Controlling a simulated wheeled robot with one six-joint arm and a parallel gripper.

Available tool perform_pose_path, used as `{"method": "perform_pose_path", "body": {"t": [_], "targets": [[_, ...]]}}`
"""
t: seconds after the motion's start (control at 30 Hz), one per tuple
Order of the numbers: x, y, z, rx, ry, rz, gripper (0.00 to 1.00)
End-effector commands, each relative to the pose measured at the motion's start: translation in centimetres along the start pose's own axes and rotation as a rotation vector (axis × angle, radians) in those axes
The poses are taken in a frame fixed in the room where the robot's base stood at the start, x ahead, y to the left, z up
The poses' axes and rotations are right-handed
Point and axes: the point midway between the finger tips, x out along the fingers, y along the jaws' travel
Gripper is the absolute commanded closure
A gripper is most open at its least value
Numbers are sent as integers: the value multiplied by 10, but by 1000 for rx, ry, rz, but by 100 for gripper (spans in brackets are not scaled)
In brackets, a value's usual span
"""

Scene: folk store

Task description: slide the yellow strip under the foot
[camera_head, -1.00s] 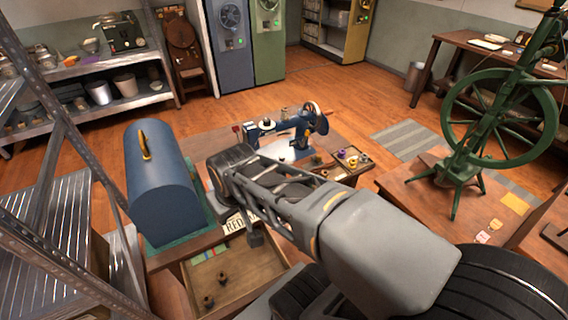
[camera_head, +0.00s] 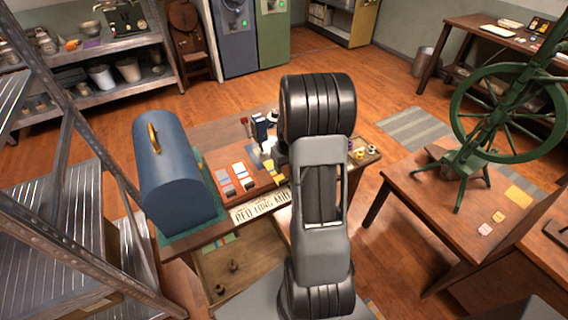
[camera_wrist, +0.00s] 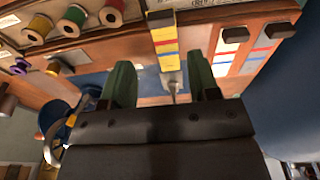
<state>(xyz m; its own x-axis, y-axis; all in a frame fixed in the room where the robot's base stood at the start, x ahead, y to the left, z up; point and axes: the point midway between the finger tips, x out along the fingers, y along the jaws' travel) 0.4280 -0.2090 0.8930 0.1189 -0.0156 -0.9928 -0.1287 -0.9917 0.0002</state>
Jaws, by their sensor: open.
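The yellow strip (camera_wrist: 167,48) shows in the wrist view with thin red lines across it and a dark block at its upper end. It lies on the wooden table, running toward the space between my fingers. My gripper (camera_wrist: 161,82) is open, with one green finger on each side of the strip's lower end and nothing visibly held. A small metal piece (camera_wrist: 174,86) shows between the fingers; I cannot tell if it is the foot. The blue sewing machine (camera_head: 262,128) is mostly hidden behind my arm in the head view.
Two striped strips with dark blocks (camera_wrist: 235,35) lie right of the yellow strip. Thread spools (camera_wrist: 73,20) stand at upper left in the wrist view. A blue domed case (camera_head: 168,175) stands at the table's left end. A green wheel (camera_head: 505,112) stands on another table at right.

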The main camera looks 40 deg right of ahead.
Motion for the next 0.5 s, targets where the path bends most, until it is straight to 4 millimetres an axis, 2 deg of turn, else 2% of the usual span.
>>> {"method": "perform_pose_path", "body": {"t": [0.27,0.5], "targets": [[17,-1,0,-1,-1,-1,45],[40,-1,0,-1,-1,-1,45]]}}
